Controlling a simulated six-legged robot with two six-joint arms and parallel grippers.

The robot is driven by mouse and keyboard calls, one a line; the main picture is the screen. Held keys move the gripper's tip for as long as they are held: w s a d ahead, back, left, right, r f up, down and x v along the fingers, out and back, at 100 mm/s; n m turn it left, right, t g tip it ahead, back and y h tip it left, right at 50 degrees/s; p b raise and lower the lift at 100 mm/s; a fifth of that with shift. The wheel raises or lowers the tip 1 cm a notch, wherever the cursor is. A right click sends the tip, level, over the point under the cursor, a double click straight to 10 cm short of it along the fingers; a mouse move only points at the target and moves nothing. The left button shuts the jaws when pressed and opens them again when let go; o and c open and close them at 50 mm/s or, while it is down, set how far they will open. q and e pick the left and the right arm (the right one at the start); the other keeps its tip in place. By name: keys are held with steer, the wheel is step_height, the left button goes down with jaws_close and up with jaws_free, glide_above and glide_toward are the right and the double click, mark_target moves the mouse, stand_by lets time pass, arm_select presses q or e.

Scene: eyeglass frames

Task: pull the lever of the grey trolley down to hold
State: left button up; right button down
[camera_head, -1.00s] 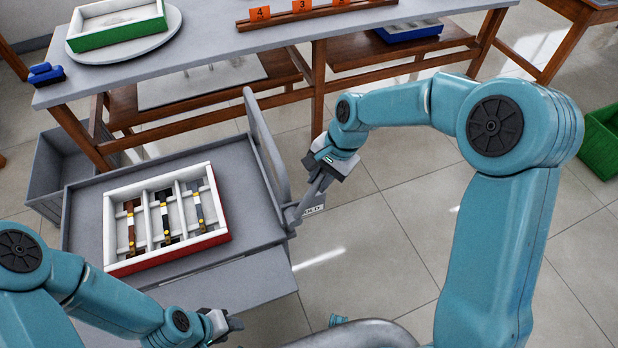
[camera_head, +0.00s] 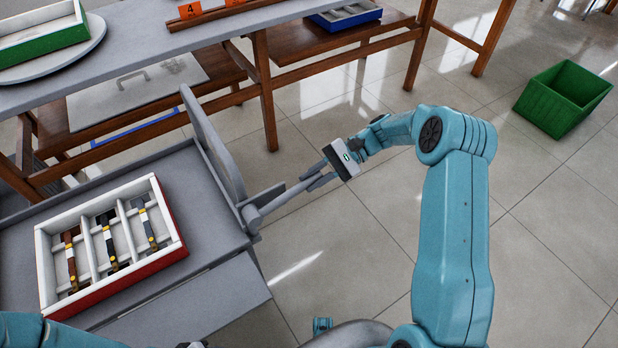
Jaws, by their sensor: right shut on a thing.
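The grey trolley (camera_head: 205,222) stands at the left, with a tall grey plate along its right edge. Its lever (camera_head: 280,199) sticks out from the right side, slanting up and to the right in the picture. My right gripper (camera_head: 318,180) is shut on the lever's outer end, and the fingers hide part of it. My left arm crosses the lower left corner. Only a sliver of the left gripper (camera_head: 191,345) shows at the bottom edge, so its jaws cannot be read.
A green bin (camera_head: 563,98) stands on the floor at right. The floor between is clear.

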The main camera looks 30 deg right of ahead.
steer(key=f+y+b, duration=0.1)
steer(key=f, duration=0.1)
steer(key=f+y+b, duration=0.1)
steer(key=f+b, duration=0.1)
steer(key=shift+d+y, duration=0.2)
steer(key=shift+y, duration=0.2)
steer(key=shift+s, duration=0.1)
steer(key=c, duration=1)
jaws_free()
